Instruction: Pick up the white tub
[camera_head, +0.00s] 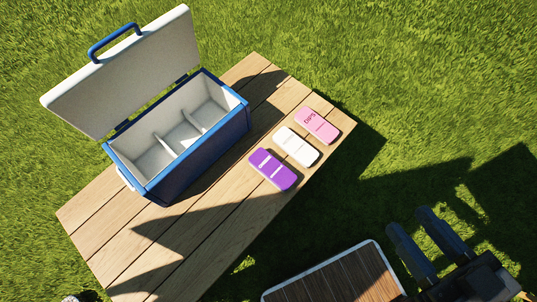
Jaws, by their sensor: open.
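The white tub (296,146) lies on the wooden table, between a purple tub (273,170) and a pink tub (318,125) with dark lettering that seems to read "DIPS". The three stand in a slanting row near the table's right edge, with small gaps between them. My gripper (420,238) is at the lower right, off the table and well apart from the white tub. Its two dark fingers are spread open, with nothing between them.
An open blue cooler (206,145) with a white divided inside stands on the table (210,238), left of the tubs. Its lid (125,70) is raised at the back. The front of the table is bare. A brown slatted surface (335,280) with a pale rim is at the bottom, and grass lies around.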

